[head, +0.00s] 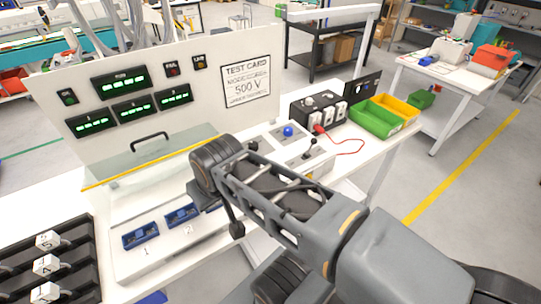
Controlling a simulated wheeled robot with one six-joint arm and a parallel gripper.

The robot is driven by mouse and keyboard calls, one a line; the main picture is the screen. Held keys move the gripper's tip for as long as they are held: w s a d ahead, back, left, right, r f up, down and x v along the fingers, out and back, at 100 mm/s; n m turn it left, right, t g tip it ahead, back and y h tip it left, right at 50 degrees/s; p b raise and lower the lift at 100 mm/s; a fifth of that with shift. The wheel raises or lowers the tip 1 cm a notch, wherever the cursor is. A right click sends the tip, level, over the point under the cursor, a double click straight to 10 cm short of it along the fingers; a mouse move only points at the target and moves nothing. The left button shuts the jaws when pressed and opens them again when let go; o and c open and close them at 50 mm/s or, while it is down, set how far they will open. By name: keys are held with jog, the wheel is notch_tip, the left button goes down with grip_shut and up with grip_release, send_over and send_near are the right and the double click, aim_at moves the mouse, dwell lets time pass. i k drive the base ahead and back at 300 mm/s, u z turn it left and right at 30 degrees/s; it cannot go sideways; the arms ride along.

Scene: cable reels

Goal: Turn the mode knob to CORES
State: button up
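I cannot make out a knob marked CORES. The test card (247,82) on the white upright panel has a mode line too small to read surely, above "500 V". Right of my wrist, the bench has a plate with a blue round-topped control (288,132) and a plate with a black lever (311,143). My arm crosses the middle and hides part of the bench. My gripper (236,229) is partly visible below the wrist, left of these controls and apart from them; its opening is unclear.
A clear sloping cover (150,160) with a black handle and two blue fixtures (141,236) lie left of my arm. A black box (318,112) with a red lead, and green (376,118) and yellow bins stand right. A black rack (45,255) is lower left.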

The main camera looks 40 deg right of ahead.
aim_at(252, 145)
jog(key=z, duration=1.35)
